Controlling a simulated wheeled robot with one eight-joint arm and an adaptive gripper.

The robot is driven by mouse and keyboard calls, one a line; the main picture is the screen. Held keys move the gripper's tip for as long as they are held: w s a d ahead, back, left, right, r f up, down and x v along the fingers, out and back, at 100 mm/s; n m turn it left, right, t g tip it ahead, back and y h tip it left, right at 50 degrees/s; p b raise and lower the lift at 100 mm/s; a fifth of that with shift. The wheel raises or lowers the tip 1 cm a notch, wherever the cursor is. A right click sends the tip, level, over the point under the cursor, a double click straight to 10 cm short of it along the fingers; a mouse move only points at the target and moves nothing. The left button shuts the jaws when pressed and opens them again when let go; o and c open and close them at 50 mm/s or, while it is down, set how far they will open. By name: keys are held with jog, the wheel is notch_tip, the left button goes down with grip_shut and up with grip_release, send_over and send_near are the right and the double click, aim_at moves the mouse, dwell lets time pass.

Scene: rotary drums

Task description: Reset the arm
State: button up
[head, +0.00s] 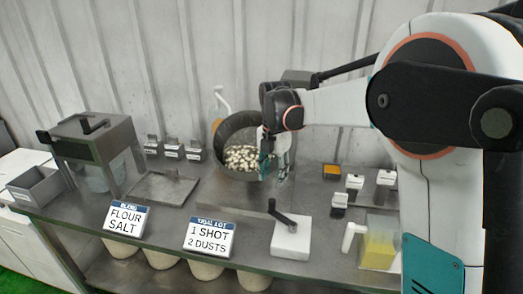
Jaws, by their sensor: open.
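My arm reaches in from the right, and my gripper (281,178) hangs over the metal counter in front of the right side of a tilted round drum (222,135). The gripper is small in this view, and its fingers look apart with nothing between them. The drum holds pale rounded pieces (242,157). Part of its right rim is hidden behind my wrist and gripper. I cannot tell whether the gripper touches the drum.
A metal hopper box (98,148) stands left. Signs "FLOUR SALT" (126,218) and "1 SHOT 2 DUSTS" (210,236) stand at the front. A white block with a black crank (290,238), small containers (354,183) and a yellow-filled container (378,250) occupy the right.

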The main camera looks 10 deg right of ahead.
jog(key=s+d+r+m+t+b, duration=0.1)
jog(key=s+d+r+m+t, duration=0.15)
jog(key=s+m, duration=0.5)
jog(key=s+d+r+m+t, duration=0.1)
jog(key=s+d+r+m, duration=0.25)
jog(key=s+m, duration=0.35)
jog(key=s+d+f+m+t, duration=0.1)
jog(key=s+f+m+t, duration=0.1)
jog(key=s+m, duration=0.5)
jog(key=s+d+f+m+t+b, duration=0.1)
jog(key=s+d+f+m, duration=0.1)
jog(key=s+m, duration=0.4)
jog(key=shift+s+d+f+m+t, duration=0.2)
jog(key=shift+s+m+t, duration=0.15)
jog(key=shift+s, duration=0.85)
